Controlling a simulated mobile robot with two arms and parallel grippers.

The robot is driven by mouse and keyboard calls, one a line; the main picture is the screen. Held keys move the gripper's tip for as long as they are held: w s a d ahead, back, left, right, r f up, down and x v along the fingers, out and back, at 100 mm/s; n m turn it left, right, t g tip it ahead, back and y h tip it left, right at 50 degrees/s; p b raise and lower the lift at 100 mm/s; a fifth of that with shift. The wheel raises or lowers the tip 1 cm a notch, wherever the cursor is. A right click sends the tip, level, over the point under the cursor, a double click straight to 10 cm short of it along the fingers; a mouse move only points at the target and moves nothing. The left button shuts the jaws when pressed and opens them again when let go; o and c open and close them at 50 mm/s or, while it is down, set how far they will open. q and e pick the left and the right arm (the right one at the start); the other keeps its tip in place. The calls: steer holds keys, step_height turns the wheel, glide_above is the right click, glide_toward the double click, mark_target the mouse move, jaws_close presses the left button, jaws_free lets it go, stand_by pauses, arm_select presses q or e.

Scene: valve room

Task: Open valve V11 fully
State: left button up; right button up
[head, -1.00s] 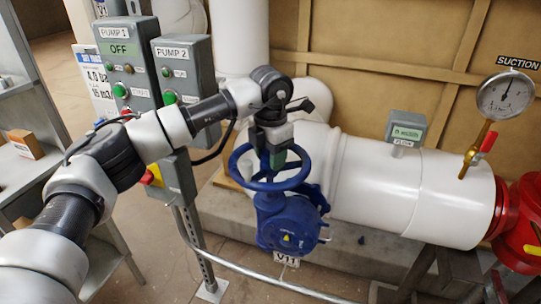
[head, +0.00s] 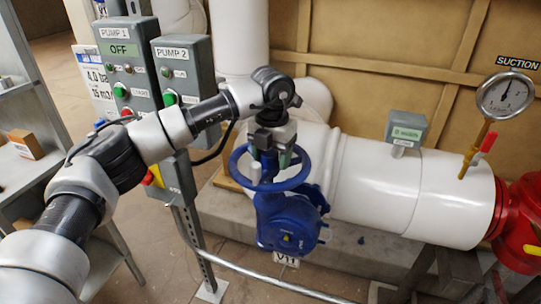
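Valve V11 is the blue valve (head: 287,228) in the middle of the head view, with the tag V11 (head: 286,259) hanging below its body. Its blue handwheel (head: 302,180) lies nearly level on top, with a short pale knob (head: 255,173) upright at the left of the rim. My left gripper (head: 276,163) points down into the wheel from above, near its centre. Its two fingers are apart with blue wheel parts between and behind them. I cannot tell whether they press on the wheel. My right gripper is not in view.
A white pipe (head: 377,190) runs right behind the valve, carrying a flow display (head: 406,128) and a suction gauge (head: 506,96). Pump boxes (head: 128,66) stand left behind my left arm. A metal rail (head: 262,277) passes low in front. Grey shelves (head: 22,95) are at far left.

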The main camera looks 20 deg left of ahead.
arm_select(q)
steer(key=shift+o, duration=0.4)
steer(key=shift+s+f, duration=0.15)
steer(key=shift+f, duration=0.15)
steer(key=shift+a, duration=0.2)
steer(key=shift+r, duration=0.35)
steer(key=r+p, duration=0.1)
steer(key=a+r+p, duration=0.1)
steer(key=r, duration=0.1)
steer(key=r+p, duration=0.1)
steer(key=d+r+p, duration=0.1)
steer(key=r, duration=0.1)
steer(key=shift+r, duration=0.15)
steer(key=shift+a, duration=0.15)
